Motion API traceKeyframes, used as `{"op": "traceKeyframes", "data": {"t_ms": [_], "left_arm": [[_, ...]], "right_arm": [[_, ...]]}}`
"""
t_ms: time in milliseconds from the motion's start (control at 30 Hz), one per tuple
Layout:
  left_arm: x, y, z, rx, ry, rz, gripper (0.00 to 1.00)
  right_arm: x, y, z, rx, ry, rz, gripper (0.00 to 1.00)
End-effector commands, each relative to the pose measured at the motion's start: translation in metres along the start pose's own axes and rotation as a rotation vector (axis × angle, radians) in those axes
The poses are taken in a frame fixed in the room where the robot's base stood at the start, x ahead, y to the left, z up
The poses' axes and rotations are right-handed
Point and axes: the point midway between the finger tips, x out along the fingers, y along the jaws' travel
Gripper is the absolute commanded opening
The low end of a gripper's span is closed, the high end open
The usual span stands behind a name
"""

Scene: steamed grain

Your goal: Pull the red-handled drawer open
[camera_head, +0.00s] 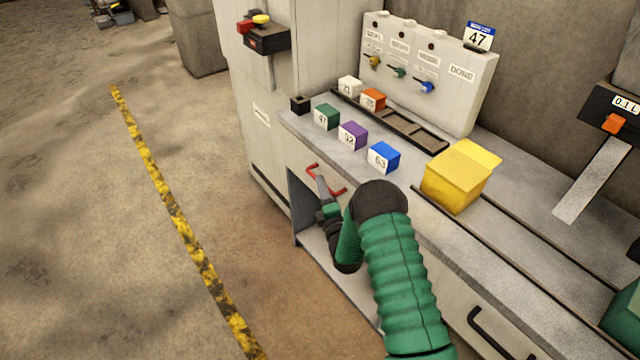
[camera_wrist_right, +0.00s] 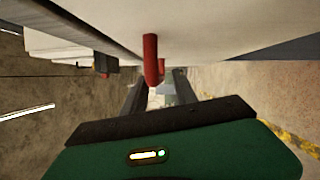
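The red handle (camera_head: 337,190) sits on the front of the grey counter, below the cube with 92 on it. In the right wrist view the red handle (camera_wrist_right: 151,62) hangs from the pale drawer front (camera_wrist_right: 230,25). My right gripper (camera_head: 322,183) is at the handle, with a grey finger beside it. In the wrist view my right gripper (camera_wrist_right: 160,84) has its two dark fingers apart, with the handle's end between their tips, nearer the left finger. I cannot tell whether they touch it. My left gripper is not in view.
An open recess (camera_head: 305,205) is below the handle. Numbered cubes, such as the blue cube (camera_head: 383,157), stand on the counter beside a dark tray (camera_head: 425,138) and a yellow box (camera_head: 455,180). A black handle (camera_head: 488,330) is at lower right. The floor at left is clear.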

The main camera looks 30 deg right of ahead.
Motion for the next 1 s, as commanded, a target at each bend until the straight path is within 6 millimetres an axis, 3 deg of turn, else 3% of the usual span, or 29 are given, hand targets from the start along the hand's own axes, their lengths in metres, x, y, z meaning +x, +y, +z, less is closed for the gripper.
{"op": "traceKeyframes", "data": {"t_ms": [200,467,733,1000], "left_arm": [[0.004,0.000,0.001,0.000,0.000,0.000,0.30],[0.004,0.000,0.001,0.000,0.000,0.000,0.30],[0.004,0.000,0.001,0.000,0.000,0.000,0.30],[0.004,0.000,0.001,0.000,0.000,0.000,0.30]], "right_arm": [[0.027,-0.001,0.001,0.002,-0.001,0.000,0.34],[0.029,0.000,0.000,0.001,0.000,-0.001,0.34],[0.028,-0.001,0.000,0.001,0.000,-0.002,0.00],[0.028,-0.002,0.000,0.002,0.000,-0.004,0.00]]}}
